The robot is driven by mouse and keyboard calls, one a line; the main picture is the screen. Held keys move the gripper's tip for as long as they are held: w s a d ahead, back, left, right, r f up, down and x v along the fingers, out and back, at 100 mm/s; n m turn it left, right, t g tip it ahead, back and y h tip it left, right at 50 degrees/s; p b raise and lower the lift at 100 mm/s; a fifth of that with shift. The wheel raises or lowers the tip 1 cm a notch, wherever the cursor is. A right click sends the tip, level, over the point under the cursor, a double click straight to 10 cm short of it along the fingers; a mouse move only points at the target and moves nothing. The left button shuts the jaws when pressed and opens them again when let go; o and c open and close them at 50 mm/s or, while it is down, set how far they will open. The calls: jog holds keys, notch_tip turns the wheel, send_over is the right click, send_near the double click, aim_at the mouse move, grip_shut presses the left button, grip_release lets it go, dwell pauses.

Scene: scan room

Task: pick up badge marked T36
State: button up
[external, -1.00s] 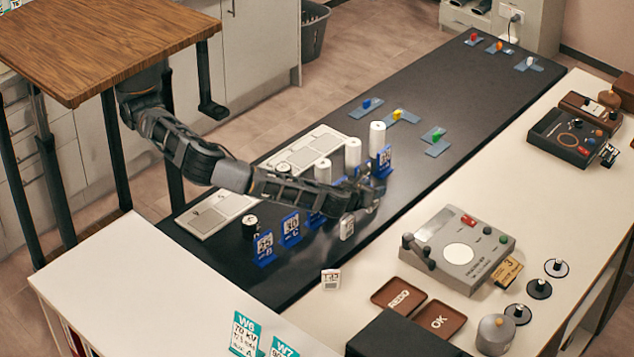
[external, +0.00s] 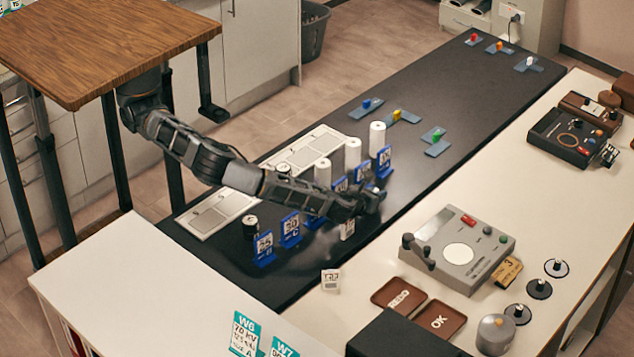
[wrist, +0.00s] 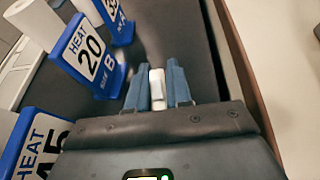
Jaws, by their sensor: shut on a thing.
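My gripper (external: 348,215) is over the dark bench top, near its front edge. In the wrist view its two blue-grey fingers (wrist: 158,88) are shut on a small white badge (wrist: 157,90). That badge (external: 347,229) shows just below my gripper in the external view, close to the bench surface. I cannot read its mark, nor tell whether it touches the bench. Another white badge (external: 331,280) with a red mark starting with T3 stands on the pale surface nearer the camera; its last digit is unclear.
Blue HEAT cards (wrist: 88,48) stand in a row close to the left of my gripper. White cylinders (external: 352,153) stand behind them. A grey device (external: 490,245) and brown REDO (external: 380,286) and OK (external: 432,330) trays lie on the pale counter at right.

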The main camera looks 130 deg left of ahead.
grip_shut()
jog(key=shift+r, duration=0.1)
